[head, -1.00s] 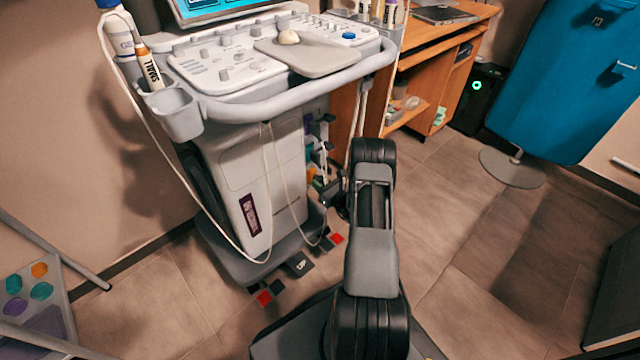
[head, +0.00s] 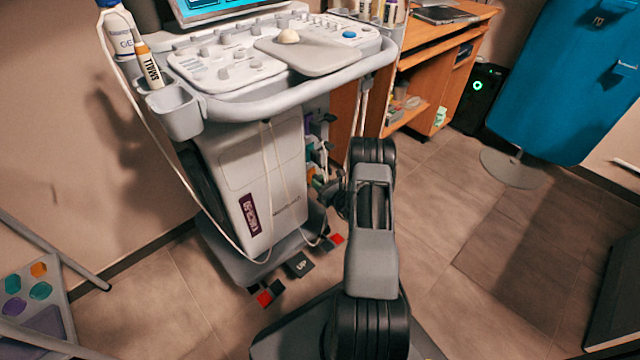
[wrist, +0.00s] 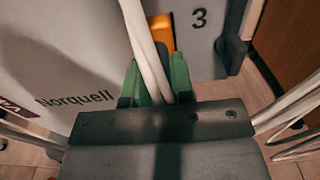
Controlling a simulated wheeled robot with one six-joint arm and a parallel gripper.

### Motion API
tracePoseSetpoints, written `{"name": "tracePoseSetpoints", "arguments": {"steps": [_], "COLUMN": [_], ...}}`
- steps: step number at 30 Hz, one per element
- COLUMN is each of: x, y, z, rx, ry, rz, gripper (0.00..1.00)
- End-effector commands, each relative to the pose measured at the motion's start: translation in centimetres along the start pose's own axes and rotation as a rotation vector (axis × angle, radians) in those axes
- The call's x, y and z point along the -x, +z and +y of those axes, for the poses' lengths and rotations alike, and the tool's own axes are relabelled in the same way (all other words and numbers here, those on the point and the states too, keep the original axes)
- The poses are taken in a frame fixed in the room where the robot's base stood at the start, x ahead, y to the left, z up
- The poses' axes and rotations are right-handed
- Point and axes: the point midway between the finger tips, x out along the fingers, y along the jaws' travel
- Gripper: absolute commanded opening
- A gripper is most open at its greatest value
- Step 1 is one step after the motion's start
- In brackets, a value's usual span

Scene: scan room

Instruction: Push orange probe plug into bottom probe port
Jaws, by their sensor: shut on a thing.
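My gripper (wrist: 155,85) has green fingers, seen in the wrist view against the side of the scanner cart. It is shut on the orange probe plug (wrist: 161,33), whose orange part shows just beyond the fingertips. White cables run in front of the fingers and hide part of the plug and the grip. The plug's front end and the port opening are hidden, so I cannot tell how deep it sits. A "3" is marked on the pale panel to the right of the plug. In the head view the plug area is small and partly covered by my arm.
The scanner cart (head: 235,180) stands at left centre with loose white cables hanging down its side. Red and black pedals (head: 268,293) are at its foot. A wooden desk (head: 425,75) is behind. Open tiled floor (head: 490,240) lies to the right.

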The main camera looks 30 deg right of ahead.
Motion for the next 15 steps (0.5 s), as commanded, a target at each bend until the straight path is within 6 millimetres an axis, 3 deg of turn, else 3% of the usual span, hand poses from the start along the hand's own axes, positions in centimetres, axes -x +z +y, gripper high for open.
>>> {"name": "tracePoseSetpoints", "arguments": {"steps": [15], "x": [-0.77], "y": [0.02], "z": [0.01], "rx": [0.0], "ry": [0.0], "rz": [-0.001], "gripper": [0.0]}}
